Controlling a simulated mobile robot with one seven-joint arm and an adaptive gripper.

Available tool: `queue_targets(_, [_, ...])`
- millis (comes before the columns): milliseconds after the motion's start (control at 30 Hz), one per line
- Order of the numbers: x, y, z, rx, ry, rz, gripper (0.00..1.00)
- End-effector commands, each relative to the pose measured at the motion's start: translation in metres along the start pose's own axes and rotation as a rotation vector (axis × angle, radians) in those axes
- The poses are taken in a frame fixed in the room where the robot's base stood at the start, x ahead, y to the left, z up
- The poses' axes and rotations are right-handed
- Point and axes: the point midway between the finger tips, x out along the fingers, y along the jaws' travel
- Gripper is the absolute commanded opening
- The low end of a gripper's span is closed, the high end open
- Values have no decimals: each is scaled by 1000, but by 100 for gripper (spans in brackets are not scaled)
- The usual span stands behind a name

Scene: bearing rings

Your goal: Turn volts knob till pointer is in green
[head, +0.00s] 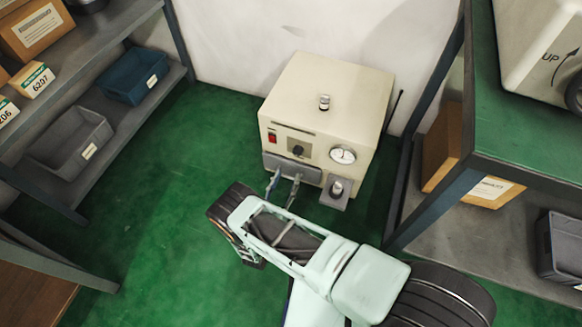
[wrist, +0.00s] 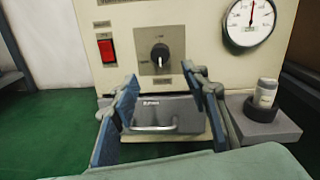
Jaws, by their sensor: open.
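The cream machine (head: 310,95) stands on the floor against the wall. The plate's lettering is too small to read. The round gauge (wrist: 250,20) is to the right of the knob; its red needle points about straight up. I cannot make out a green zone on it. In the head view the knob (head: 298,150) and gauge (head: 343,154) both show. My gripper (wrist: 159,77) is open and empty, its fingers spread in front of the machine, below the knob and apart from it.
A grey drawer front with a bar handle (wrist: 152,127) is below the knob. A red switch (wrist: 107,50) is to the left. A small capped jar (wrist: 265,92) stands on a side ledge at right. Shelves (head: 110,125) flank both sides; green floor is clear between.

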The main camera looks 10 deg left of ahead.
Motion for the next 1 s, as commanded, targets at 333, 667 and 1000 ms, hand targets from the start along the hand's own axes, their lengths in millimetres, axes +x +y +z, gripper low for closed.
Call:
queue_targets(333, [-24,0,0,-1,-1,-1,42])
queue_targets(667, [-24,0,0,-1,-1,-1,42])
queue_targets(1000, [-3,-9,36,25,-5,-107,42])
